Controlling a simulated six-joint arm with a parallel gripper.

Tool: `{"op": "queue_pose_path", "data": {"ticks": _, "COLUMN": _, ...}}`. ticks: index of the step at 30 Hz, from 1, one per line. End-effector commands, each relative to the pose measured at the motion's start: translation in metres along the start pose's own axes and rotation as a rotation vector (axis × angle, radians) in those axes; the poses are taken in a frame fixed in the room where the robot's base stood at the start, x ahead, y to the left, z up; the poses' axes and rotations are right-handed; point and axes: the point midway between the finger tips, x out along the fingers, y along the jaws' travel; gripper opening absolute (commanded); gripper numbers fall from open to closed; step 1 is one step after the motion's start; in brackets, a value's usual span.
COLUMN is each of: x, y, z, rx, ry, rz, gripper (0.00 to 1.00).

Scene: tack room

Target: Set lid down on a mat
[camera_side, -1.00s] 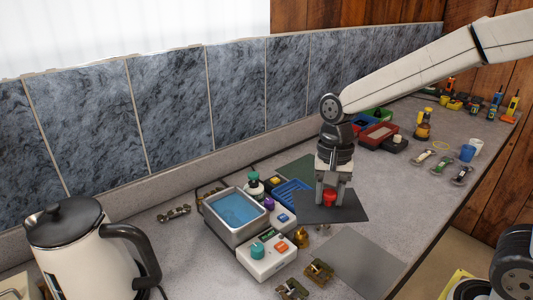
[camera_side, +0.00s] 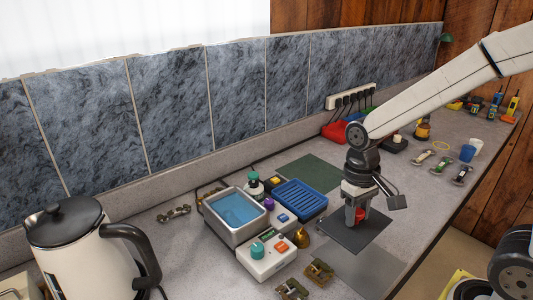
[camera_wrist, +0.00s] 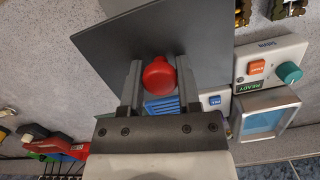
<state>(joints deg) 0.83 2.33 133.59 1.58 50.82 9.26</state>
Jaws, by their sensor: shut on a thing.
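The lid is a flat dark grey plate (camera_side: 350,236) with a red knob (camera_side: 361,214). My gripper (camera_side: 356,211) points down and is shut on the red knob. In the wrist view the knob (camera_wrist: 158,75) sits between the two fingers, and the plate (camera_wrist: 205,40) spreads out beyond them. A grey mat (camera_side: 368,272) lies near the counter's front edge; the lid covers its far part in the side view. A green mat (camera_side: 312,172) lies farther back, clear of the lid. The gap between lid and counter cannot be judged.
A bath of blue liquid (camera_side: 236,209) and a white control box (camera_side: 268,258) stand left of the lid. A blue tray (camera_side: 300,199) lies close behind it. Brass clamps (camera_side: 318,271) lie near the grey mat. A kettle (camera_side: 80,245) stands at the front left.

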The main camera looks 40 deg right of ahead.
Motion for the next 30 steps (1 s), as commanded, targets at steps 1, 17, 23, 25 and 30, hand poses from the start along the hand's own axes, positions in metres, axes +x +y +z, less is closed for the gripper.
{"op": "queue_pose_path", "data": {"ticks": 1, "x": 0.001, "y": 0.0, "z": 0.0, "rx": 0.001, "ry": -0.001, "rz": 0.0, "gripper": 0.0}}
{"op": "queue_pose_path", "data": {"ticks": 17, "x": 0.043, "y": 0.0, "z": -0.005, "rx": 0.002, "ry": -0.002, "rz": 0.0, "gripper": 0.0}}
{"op": "queue_pose_path", "data": {"ticks": 23, "x": 0.045, "y": 0.0, "z": -0.006, "rx": 0.002, "ry": -0.001, "rz": 0.0, "gripper": 0.0}}
{"op": "queue_pose_path", "data": {"ticks": 25, "x": 0.047, "y": 0.0, "z": -0.006, "rx": 0.002, "ry": -0.001, "rz": 0.0, "gripper": 0.0}}
{"op": "queue_pose_path", "data": {"ticks": 30, "x": 0.059, "y": 0.0, "z": -0.007, "rx": 0.002, "ry": -0.003, "rz": 0.0, "gripper": 0.0}}
